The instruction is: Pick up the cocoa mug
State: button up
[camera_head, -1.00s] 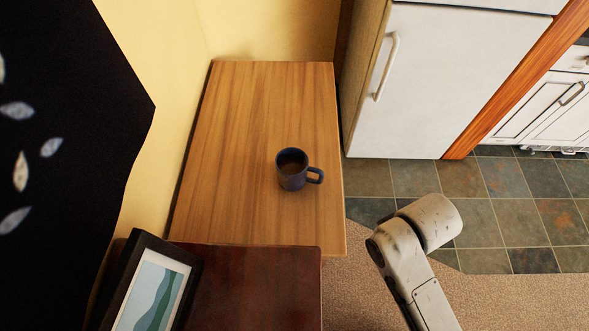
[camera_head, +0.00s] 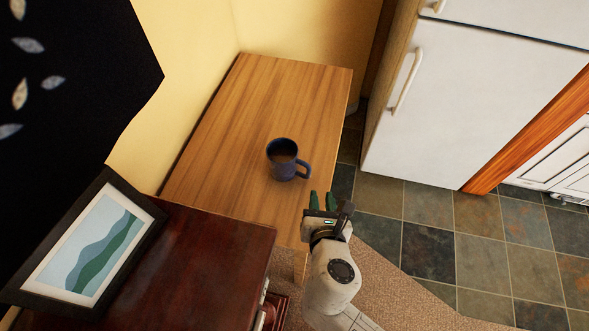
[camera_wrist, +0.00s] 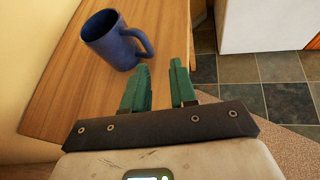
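The cocoa mug (camera_head: 281,160) is dark blue with brown contents and stands upright on the wooden table (camera_head: 240,120). Its handle points right in the head view. The mug also shows in the wrist view (camera_wrist: 110,42), ahead and to the left of my fingers, with its handle on the side toward them. My gripper (camera_head: 321,200) is at the table's right edge, just below and right of the mug in the head view. Its green fingers, seen in the wrist view (camera_wrist: 160,88), are apart with nothing between them. The gripper does not touch the mug.
A dark red-brown cabinet (camera_head: 200,260) bearing a framed picture (camera_head: 88,245) stands at the table's near end. A white fridge (camera_head: 450,110) stands to the right. The rest of the tabletop is clear. Tiled floor (camera_head: 430,250) lies right of the table.

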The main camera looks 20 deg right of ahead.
aim_at(309, 174)
jog(key=shift+a+n+t, duration=0.3)
jog(key=shift+a+n, duration=0.4)
jog(key=shift+n, duration=0.2)
jog(key=shift+w+a+n+y, duration=0.15)
jog(key=shift+n+y, duration=0.15)
jog(key=x, duration=0.5)
jog(key=shift+x, duration=2.75)
jog(key=shift+f, duration=0.15)
grip_shut()
